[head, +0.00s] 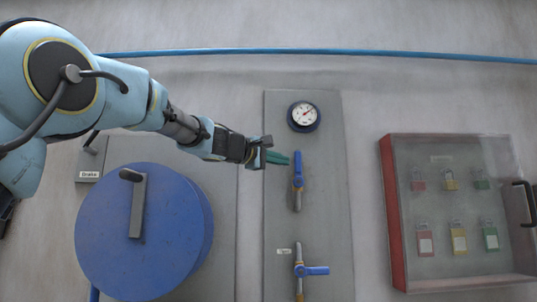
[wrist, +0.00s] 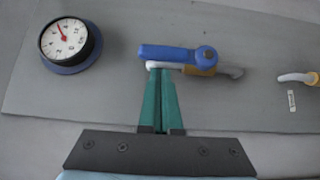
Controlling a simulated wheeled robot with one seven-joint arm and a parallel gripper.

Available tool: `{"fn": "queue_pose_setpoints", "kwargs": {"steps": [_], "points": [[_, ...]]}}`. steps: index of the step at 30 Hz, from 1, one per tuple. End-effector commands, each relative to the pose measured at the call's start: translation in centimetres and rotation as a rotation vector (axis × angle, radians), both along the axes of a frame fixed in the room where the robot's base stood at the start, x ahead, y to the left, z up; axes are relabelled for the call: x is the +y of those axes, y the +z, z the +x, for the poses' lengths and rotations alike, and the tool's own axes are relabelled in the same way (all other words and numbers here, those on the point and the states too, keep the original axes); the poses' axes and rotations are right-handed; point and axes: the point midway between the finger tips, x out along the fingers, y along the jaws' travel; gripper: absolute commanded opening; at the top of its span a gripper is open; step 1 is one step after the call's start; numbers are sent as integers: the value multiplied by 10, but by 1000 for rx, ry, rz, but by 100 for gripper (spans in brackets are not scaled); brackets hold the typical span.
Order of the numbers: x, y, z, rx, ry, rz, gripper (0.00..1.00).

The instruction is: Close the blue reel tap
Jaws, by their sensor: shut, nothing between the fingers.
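An upper tap with a blue lever (head: 297,170) sits on the grey panel, its lever upright along its pipe. In the wrist view this blue lever (wrist: 170,53) lies lengthwise above a brass body. A lower tap has a blue lever (head: 316,271) pointing right, across its pipe. I cannot read which tap is the reel's. My gripper (head: 288,160) is shut and empty, just left of the upper lever's top part. In the wrist view the green fingertips (wrist: 160,72) are together beside the lever; I cannot tell whether they touch it.
A pressure gauge (head: 304,115) is above the taps. A big blue reel (head: 115,235) with a crank (head: 138,205) is at left. A red-framed case (head: 392,215) with several padlocks is at right. A blue hose (head: 330,51) runs along the wall. Bare wall separates panel and case.

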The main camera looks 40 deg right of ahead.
Motion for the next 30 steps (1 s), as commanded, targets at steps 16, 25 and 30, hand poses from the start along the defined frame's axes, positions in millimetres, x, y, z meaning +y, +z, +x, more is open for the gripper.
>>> {"fn": "queue_pose_setpoints", "kwargs": {"steps": [16,25,30], "points": [[-6,0,-5,-3,0,4,0],[-5,3,-7,-37,-1,46,0],[-5,5,-8,-54,-1,65,0]]}}
